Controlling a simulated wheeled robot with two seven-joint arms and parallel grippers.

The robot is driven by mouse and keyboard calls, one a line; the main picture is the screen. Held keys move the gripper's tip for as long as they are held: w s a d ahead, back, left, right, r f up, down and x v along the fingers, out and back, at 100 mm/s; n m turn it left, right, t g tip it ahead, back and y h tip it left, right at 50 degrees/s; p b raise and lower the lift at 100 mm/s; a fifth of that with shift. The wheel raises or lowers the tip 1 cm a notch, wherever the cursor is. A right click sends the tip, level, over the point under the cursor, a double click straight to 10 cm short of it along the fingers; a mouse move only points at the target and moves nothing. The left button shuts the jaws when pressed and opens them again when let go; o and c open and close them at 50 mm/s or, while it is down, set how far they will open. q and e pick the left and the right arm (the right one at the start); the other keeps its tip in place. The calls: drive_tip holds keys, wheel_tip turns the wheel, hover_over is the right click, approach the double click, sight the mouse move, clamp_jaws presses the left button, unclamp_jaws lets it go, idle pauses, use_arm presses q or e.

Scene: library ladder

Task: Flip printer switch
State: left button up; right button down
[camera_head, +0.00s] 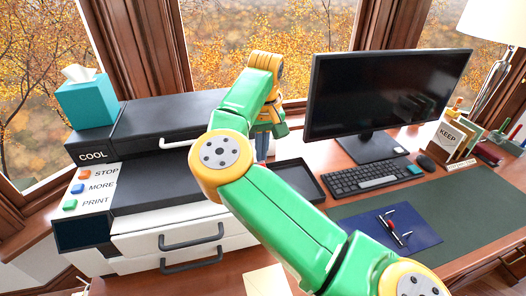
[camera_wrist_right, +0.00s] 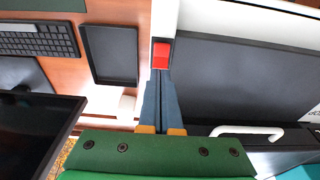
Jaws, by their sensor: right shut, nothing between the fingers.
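The printer (camera_head: 170,225) stands at the left of the desk, dark on top and white below, with STOP, MORE and PRINT buttons on its front. A red switch (camera_wrist_right: 161,56) shows on the printer's white side in the right wrist view; the head view does not show it. My right gripper (camera_head: 262,158) is at the printer's right side, its fingers pointing down, shut and empty. In the wrist view the blue-grey fingertips (camera_wrist_right: 160,75) are right at the switch's edge; I cannot tell whether they touch it. My left gripper is not in view.
A black tray (camera_head: 290,178) lies close to the right of the printer. The monitor (camera_head: 385,90), keyboard (camera_head: 362,178) and blue folder (camera_head: 385,230) are farther right. A teal tissue box (camera_head: 87,100) stands on the printer. A white handle (camera_head: 180,143) sticks out of its top.

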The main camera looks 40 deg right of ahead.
drive_tip(key=shift+f+b, duration=0.75)
drive_tip(key=shift+f, duration=0.25)
idle(0.5)
wheel_tip(320, 180, up, 7)
drive_tip(key=p, duration=0.6)
drive_tip(key=shift+p, duration=0.35)
